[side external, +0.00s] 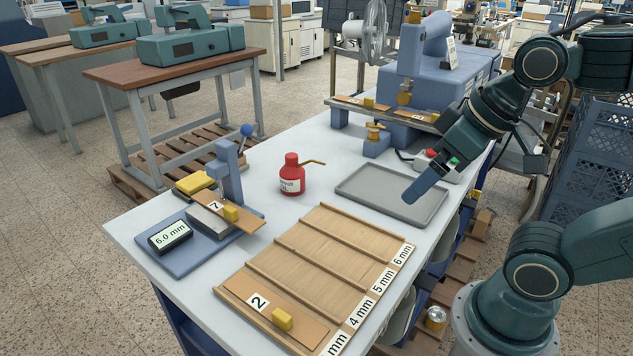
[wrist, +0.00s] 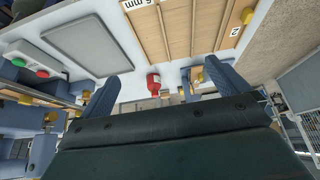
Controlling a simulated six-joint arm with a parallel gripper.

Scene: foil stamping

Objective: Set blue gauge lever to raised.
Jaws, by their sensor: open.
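The blue gauge (side external: 229,172) stands on a blue base plate at the left end of the table. Its lever, with a blue ball knob (side external: 247,130), angles upward beside the top of the column. The display (side external: 170,237) reads 6.0 mm. A tan plate (side external: 243,219) marked 7, with a yellow block on it, lies at the gauge's foot. My gripper (side external: 416,192) is open and empty above the grey tray, well to the right of the gauge. In the wrist view my two fingers (wrist: 163,85) are spread apart, and the lever cannot be made out there.
A red oil can (side external: 292,178) stands between gauge and grey tray (side external: 390,196). A wooden slotted rack (side external: 318,262) lies in front, holding a plate (side external: 262,303) marked 2. A blue stamping press (side external: 425,60) stands at the back, with a red-and-green button box (side external: 440,165) nearby.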

